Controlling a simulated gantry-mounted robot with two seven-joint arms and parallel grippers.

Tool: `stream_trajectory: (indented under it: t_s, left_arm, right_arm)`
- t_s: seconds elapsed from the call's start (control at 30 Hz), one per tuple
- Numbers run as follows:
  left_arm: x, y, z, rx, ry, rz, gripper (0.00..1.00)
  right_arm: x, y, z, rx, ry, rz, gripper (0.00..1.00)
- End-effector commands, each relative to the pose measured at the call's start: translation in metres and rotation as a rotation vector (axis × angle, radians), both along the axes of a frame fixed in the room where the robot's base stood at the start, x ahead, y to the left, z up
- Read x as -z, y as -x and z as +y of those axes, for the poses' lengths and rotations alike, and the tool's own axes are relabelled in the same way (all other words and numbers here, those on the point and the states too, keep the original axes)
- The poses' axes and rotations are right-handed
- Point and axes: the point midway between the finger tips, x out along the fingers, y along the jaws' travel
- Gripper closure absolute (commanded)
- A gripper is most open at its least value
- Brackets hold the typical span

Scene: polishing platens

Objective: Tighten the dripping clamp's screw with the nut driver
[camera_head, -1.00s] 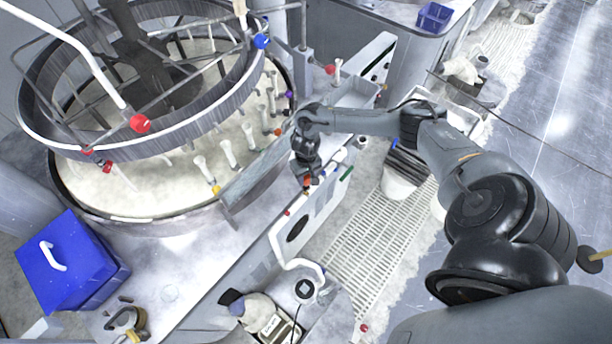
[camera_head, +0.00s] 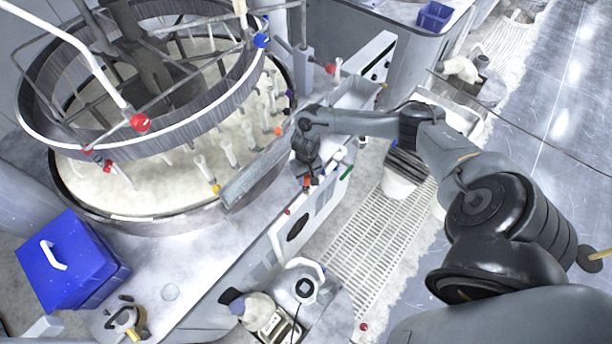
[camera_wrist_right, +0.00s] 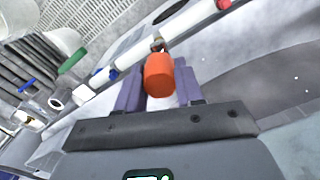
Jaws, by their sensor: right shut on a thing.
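My right gripper (camera_head: 306,175) points down at the machine's front edge, beside the big round polishing tank. In the right wrist view, its two purple-grey fingers (camera_wrist_right: 160,92) are shut on the orange handle (camera_wrist_right: 159,74) of what looks like the nut driver. The handle's far end meets a small metal piece (camera_wrist_right: 158,45) on a white pipe (camera_wrist_right: 135,57); whether it is seated on a screw I cannot tell. This piece may be the clamp, but no drip can be made out. The left gripper is not in view.
The white pipe carries red (camera_wrist_right: 223,4) and blue (camera_wrist_right: 113,74) ends or caps. A blue box (camera_head: 70,262) stands on the bench at the left. The round tank (camera_head: 150,215) with its ring frame fills the upper left. A white floor grating (camera_head: 365,245) lies below.

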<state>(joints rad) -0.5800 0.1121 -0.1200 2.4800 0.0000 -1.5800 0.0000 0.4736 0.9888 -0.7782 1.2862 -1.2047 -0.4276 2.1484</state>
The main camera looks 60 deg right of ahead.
Motion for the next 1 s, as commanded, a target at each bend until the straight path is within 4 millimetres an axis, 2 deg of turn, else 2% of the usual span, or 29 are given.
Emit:
stream_trajectory:
  t_s: [0.7,0.73,0.9,1.0]
  left_arm:
    - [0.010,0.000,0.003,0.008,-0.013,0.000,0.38]
    - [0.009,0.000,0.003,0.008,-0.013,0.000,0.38]
    - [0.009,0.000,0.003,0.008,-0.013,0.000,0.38]
    - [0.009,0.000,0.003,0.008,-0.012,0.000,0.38]
  right_arm:
    - [0.018,0.000,0.000,0.000,0.000,0.000,0.96]
    - [0.017,0.000,0.000,0.000,0.001,-0.001,0.60]
    - [0.017,0.000,0.000,0.000,0.001,-0.001,0.34]
    - [0.017,0.000,0.000,0.000,0.000,0.000,0.34]
